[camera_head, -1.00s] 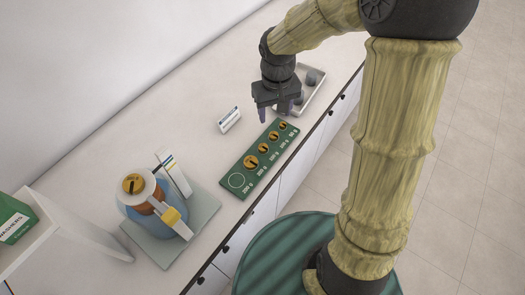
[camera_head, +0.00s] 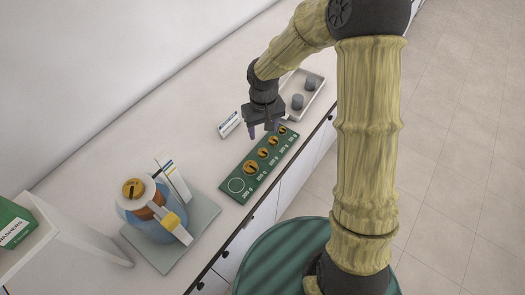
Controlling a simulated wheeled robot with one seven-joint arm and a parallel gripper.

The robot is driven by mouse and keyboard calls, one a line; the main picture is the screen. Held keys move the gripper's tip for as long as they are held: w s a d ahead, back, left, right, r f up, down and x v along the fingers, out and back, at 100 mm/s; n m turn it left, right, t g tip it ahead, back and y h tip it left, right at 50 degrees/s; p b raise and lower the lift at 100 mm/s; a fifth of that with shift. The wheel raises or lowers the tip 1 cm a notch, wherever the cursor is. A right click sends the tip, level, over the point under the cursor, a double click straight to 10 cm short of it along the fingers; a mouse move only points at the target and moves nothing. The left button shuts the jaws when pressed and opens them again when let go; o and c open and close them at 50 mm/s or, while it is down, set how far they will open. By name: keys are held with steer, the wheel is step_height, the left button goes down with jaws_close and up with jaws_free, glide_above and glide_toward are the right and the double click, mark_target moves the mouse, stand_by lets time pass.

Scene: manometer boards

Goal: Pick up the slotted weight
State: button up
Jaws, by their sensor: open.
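A green board (camera_head: 227,192) lies on the counter and bears a row of several brass slotted weights, from a large one (camera_head: 250,168) to a small one (camera_head: 282,130) at the far end. The near end has an empty white circle (camera_head: 236,185). Another brass slotted weight (camera_head: 133,187) sits on top of a blue and white device (camera_head: 150,220). My gripper (camera_head: 264,131) points down, open and empty, over the far part of the board near the smaller weights. I cannot tell its exact height above them.
A light tray (camera_head: 311,106) with two grey cylinders (camera_head: 298,101) stands behind the board. A small white sign (camera_head: 229,124) stands to its left. A white shelf with a green box (camera_head: 22,222) is at the lower left. The counter's front edge runs close to the board.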

glide_above(262, 148)
steer(key=s, duration=0.1)
steer(key=shift+s+d+f+p, duration=0.1)
steer(key=shift+f+p, duration=0.05)
steer(key=shift+f, duration=1.2)
steer(key=shift+s+d+f+p, duration=0.1)
steer(key=shift+f+p, duration=0.05)
steer(key=shift+f, duration=1.15)
steer(key=shift+w, duration=0.1)
steer(key=shift+a+f+p, duration=0.1)
steer(key=shift+f+p, duration=0.2)
steer(key=shift+f, duration=0.15)
steer(key=shift+f+p, duration=0.6)
steer(key=shift+f, duration=1.55)
steer(key=c, duration=1.1)
steer(key=shift+r, duration=0.1)
